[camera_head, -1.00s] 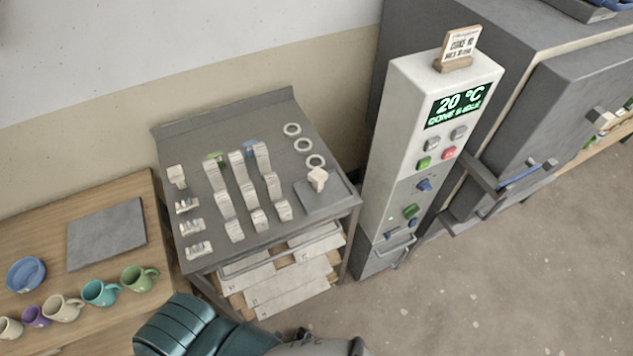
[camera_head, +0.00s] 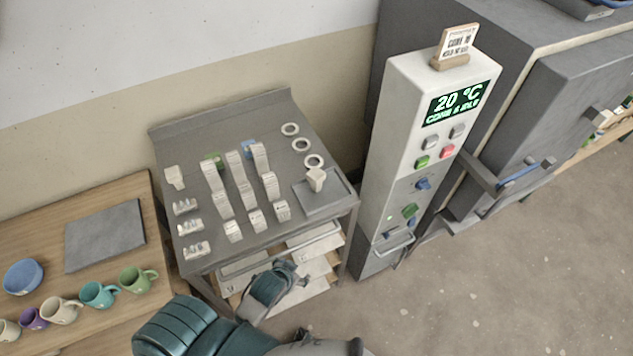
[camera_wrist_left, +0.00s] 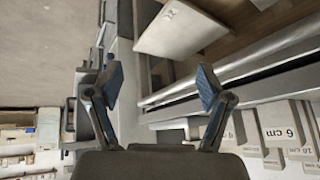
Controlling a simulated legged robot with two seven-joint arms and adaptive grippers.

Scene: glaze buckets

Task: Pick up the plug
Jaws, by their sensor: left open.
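A small cream block that looks like the plug (camera_head: 316,177) stands on a square grey slab (camera_head: 327,199) at the right end of the grey cart top. My left gripper (camera_head: 291,272) is low in front of the cart's shelves, below and to the left of the block, apart from it. In the left wrist view the left gripper (camera_wrist_left: 161,85) is open, with blue pads and nothing between its fingers. I cannot make out the plug in that view. My right gripper is not in view.
A wooden table (camera_head: 110,205) with mugs is at left. Posts marked in cm (camera_wrist_left: 280,125) show in the wrist view.

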